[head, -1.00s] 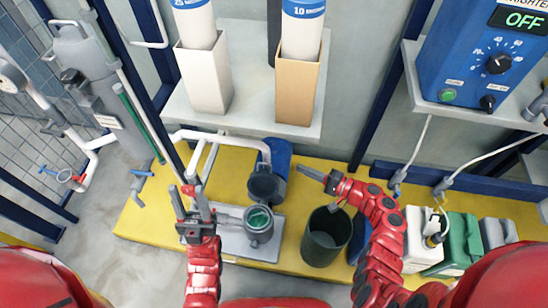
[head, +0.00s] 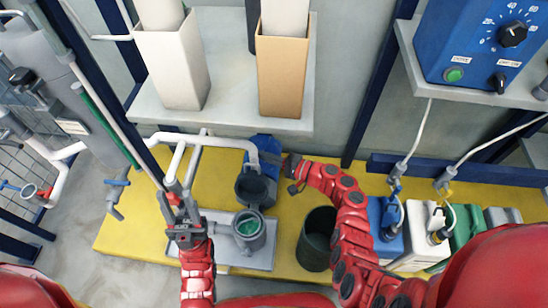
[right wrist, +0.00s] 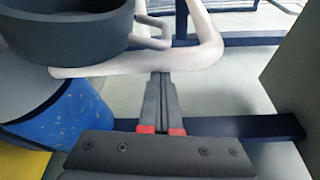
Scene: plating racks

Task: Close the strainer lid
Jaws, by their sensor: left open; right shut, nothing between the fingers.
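The strainer body (head: 249,228) is a grey round housing with a teal inside, standing open on a grey plate. Its dark round lid (head: 253,189) is raised behind the opening, tilted up. In the right wrist view a dark round part with a small side handle, apparently the lid (right wrist: 85,22), fills the upper left. My right gripper (head: 288,170) is just right of the lid, apart from it; its fingers (right wrist: 162,85) are shut and empty. My left gripper (head: 172,205) is open and empty, left of the strainer body.
White pipes (head: 205,138) run behind the strainer, near a blue drum (head: 266,150). A dark bucket (head: 317,240) stands right of the strainer on the yellow platform (head: 130,225). A grey shelf (head: 225,110) with tall boxes overhangs behind.

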